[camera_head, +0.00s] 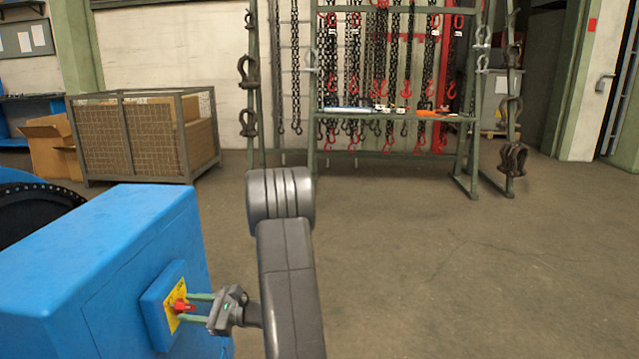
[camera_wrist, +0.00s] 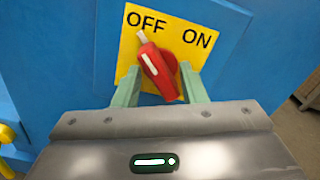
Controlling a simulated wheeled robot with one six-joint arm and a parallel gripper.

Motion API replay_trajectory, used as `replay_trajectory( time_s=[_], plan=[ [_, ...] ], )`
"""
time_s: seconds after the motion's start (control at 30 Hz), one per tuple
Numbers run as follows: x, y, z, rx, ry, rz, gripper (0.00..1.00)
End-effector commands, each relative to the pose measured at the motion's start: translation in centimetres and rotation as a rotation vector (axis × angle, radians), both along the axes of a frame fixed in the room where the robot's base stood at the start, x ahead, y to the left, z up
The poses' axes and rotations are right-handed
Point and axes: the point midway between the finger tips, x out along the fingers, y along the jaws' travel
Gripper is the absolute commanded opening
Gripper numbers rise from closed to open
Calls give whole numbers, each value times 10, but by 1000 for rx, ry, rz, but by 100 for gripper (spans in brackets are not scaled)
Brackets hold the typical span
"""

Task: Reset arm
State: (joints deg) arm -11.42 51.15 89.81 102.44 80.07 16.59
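A red rotary switch (camera_wrist: 160,72) sits on a yellow plate (camera_wrist: 128,50) marked OFF and ON. Its pointer end leans up and left, toward OFF. The switch and plate also show in the head view on the side of a blue cabinet (camera_head: 125,250). My gripper (camera_wrist: 160,86) is at the switch, with one green finger on each side of its lower part. The fingers are spread and a gap shows between them and the handle. Whether a fingertip touches the switch base cannot be told.
A green rack (camera_head: 467,150) with hanging chains and hooks stands at the back. A mesh crate (camera_head: 130,140) and a cardboard box (camera_head: 48,145) are at the back left. The floor (camera_head: 450,260) to the right is clear.

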Motion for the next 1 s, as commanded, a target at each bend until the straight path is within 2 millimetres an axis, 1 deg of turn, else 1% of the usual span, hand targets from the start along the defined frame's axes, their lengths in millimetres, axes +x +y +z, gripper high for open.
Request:
replay_trajectory(
  time_s=[0.03,0.3,0.5,0.7,1.0],
  plan=[
    [0,0,5,2,42,0,38],
    [0,0,4,21,275,-1,38],
    [1,0,2,32,389,-1,38],
    [1,0,0,35,428,-1,38],
    [0,-1,0,34,426,-1,38]
  ],
)
